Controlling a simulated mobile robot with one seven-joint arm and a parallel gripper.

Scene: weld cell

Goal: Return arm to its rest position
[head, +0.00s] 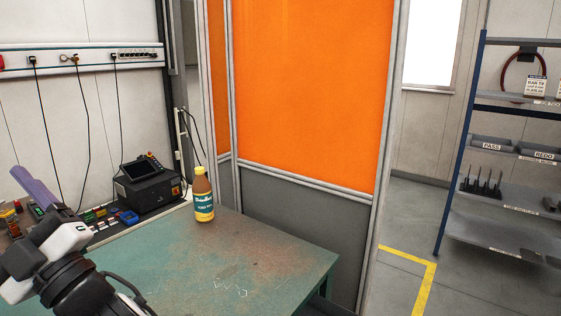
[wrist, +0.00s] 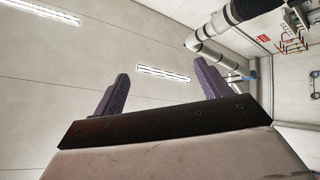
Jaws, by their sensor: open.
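My gripper shows in the head view at the left edge, where a purple finger (head: 36,188) points up and to the left above the bench. In the wrist view my gripper (wrist: 165,85) has its two purple fingers spread wide apart, with nothing between them. The wrist camera looks up past the fingers at the ceiling and its strip lights. My arm's white and black links fill the lower left of the head view and hide part of the bench.
An orange screen (head: 305,90) rises behind. Shelves (head: 515,190) stand right.

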